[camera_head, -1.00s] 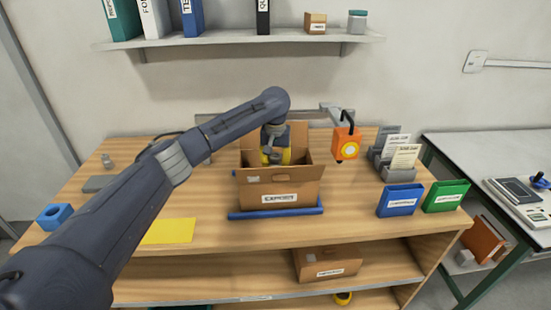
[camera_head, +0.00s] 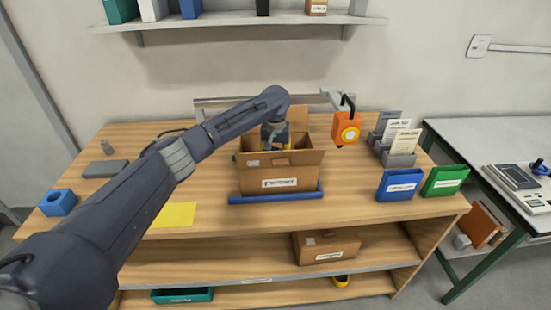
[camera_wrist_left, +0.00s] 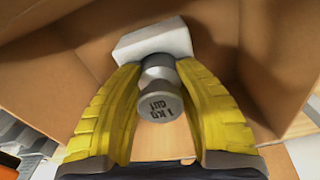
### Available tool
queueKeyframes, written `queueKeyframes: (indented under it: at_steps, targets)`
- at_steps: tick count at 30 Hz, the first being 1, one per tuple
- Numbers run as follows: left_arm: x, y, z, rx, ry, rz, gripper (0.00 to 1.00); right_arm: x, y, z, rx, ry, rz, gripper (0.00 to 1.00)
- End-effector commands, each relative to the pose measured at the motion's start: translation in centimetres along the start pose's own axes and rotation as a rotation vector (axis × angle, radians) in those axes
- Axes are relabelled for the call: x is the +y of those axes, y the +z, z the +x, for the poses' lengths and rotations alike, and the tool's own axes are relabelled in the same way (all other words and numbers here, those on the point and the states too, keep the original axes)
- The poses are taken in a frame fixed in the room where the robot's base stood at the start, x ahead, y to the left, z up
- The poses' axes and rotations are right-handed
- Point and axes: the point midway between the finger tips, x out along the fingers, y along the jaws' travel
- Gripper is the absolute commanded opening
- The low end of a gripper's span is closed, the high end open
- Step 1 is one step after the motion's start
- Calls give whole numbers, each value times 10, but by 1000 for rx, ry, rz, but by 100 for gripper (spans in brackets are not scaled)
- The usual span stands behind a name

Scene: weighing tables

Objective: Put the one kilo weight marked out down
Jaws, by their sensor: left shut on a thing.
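The grey metal weight (camera_wrist_left: 160,108), marked "1 KG OUT", is between the yellow fingers of my left gripper (camera_wrist_left: 159,70), which is shut on it. In the head view my left gripper (camera_head: 275,140) reaches down into the open cardboard carton (camera_head: 252,173); its fingertips and the weight are hidden behind the front wall. In the left wrist view a white block (camera_wrist_left: 152,42) lies in the carton just beyond the weight; whether they touch I cannot tell. My right gripper is not in view.
The carton stands on a blue platform (camera_head: 250,198) on the wooden bench. An orange device (camera_head: 345,129) hangs close to its right. A yellow mat (camera_head: 175,215) lies left on clear bench.

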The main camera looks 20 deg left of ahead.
Motion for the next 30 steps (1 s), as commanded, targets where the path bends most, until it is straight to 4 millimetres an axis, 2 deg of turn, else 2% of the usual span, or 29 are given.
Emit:
queueKeyframes:
  at_steps: [7, 8, 13, 23, 26, 30]
  targets:
    - [0, 0, 4, 2, 2, 0, 0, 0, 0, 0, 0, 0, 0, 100]
    - [0, 0, 6, -1, 0, 0, 35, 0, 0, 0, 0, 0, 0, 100]
    - [0, 0, 6, -1, 0, 0, 55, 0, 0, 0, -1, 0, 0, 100]
    - [0, 0, 2, 0, 0, 0, 56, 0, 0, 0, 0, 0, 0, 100]
    - [0, -1, -6, 2, -1, 1, 56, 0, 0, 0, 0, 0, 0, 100]
    - [-1, -1, -28, 3, -1, 0, 56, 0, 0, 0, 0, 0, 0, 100]
